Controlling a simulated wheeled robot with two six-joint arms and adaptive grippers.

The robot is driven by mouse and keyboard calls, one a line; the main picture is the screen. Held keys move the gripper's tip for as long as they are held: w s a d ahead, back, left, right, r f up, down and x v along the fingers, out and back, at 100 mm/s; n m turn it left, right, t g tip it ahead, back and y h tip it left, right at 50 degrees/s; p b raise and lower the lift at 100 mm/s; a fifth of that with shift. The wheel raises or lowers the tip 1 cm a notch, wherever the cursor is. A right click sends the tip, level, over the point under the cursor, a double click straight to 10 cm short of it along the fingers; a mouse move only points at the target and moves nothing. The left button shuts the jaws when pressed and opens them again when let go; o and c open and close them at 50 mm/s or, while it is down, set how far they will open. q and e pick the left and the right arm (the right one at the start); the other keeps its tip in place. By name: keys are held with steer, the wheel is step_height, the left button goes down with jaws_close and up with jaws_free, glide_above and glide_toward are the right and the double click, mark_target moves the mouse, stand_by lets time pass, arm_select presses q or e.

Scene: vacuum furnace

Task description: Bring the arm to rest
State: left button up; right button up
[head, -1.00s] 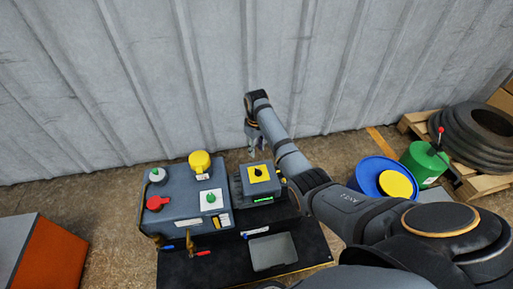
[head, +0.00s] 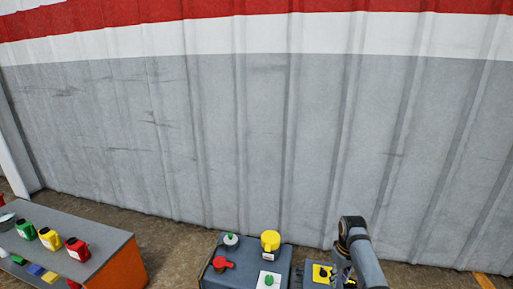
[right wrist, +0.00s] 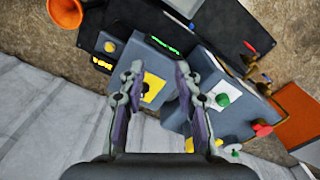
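My right arm comes in at the lower right of the head view. Its gripper (head: 342,274) points down beside the yellow-faced switch box (head: 322,273), partly cut by the bottom edge. In the right wrist view the two fingers (right wrist: 157,76) are spread apart with nothing between them. The yellow panel with its black knob (right wrist: 150,88) shows beyond the fingers, apparently not gripped. My left gripper is in neither view.
The larger grey control box (head: 248,262) carries a red knob (head: 222,264), a yellow cap (head: 270,240) and a green knob (head: 268,281). An orange-sided bench (head: 122,268) with small coloured containers stands at left. A corrugated wall (head: 250,140) closes the back.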

steer(key=s+f+m, duration=0.1)
steer(key=s+f, duration=0.6)
steer(key=f, duration=0.4)
steer(key=s+f, duration=0.7)
steer(key=f, duration=0.4)
steer(key=s+f+m+t, duration=0.1)
steer(key=s+f, duration=0.9)
steer(key=s, duration=0.4)
steer(key=s+f, duration=0.4)
steer(key=s, duration=0.8)
arm_select(q)
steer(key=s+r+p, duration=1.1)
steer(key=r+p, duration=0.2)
steer(key=p, duration=0.6)
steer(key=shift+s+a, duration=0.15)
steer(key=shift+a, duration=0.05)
arm_select(e)
steer(key=s+r, duration=1)
steer(key=r, duration=0.3)
steer(key=shift+r+m+h, duration=0.25)
steer(key=shift+m+h, duration=0.15)
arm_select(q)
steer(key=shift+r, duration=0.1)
arm_select(e)
steer(key=shift+d, duration=0.1)
